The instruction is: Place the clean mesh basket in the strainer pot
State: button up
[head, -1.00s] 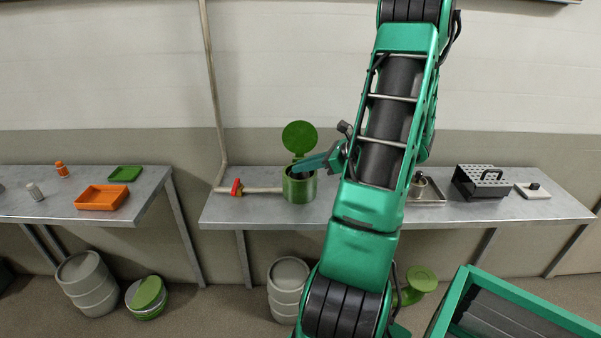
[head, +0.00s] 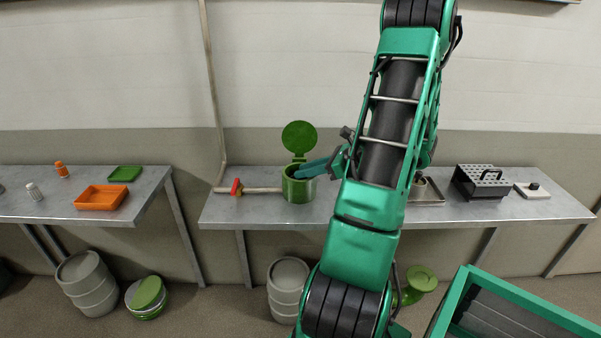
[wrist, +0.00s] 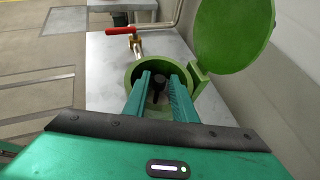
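The strainer pot (head: 299,190) is a green cylinder on the middle bench, with its round green lid (head: 299,137) swung up at the back. In the wrist view the pot's rim (wrist: 133,69) surrounds my fingertips. My gripper (head: 296,172) reaches into the pot's mouth from the right. In the wrist view its two fingers (wrist: 160,80) stand apart, one each side of a dark upright knob (wrist: 157,82), with gaps beside it. A pale, dim surface lies below the knob inside the pot. It may be the mesh basket, but its mesh is not clear.
A red-handled valve (head: 236,187) and pipe join the pot's left side. Right of my arm are a metal tray (head: 432,198), partly hidden, a dark perforated rack (head: 482,182) and a white board (head: 533,191). The left bench holds an orange tray (head: 101,198). Kegs stand below.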

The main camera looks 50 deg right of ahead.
jog(key=v, duration=1.1)
jog(key=w+a+f+n+g, duration=0.1)
jog(key=w+a+n+g, duration=0.1)
jog(key=a+n+g, duration=0.95)
jog(key=s+a+r+n+h, duration=0.3)
jog(key=s+a+n, duration=0.8)
jog(key=a+n, duration=0.2)
jog(key=shift+s+a+n+h, duration=0.3)
jog(key=shift+n, duration=0.45)
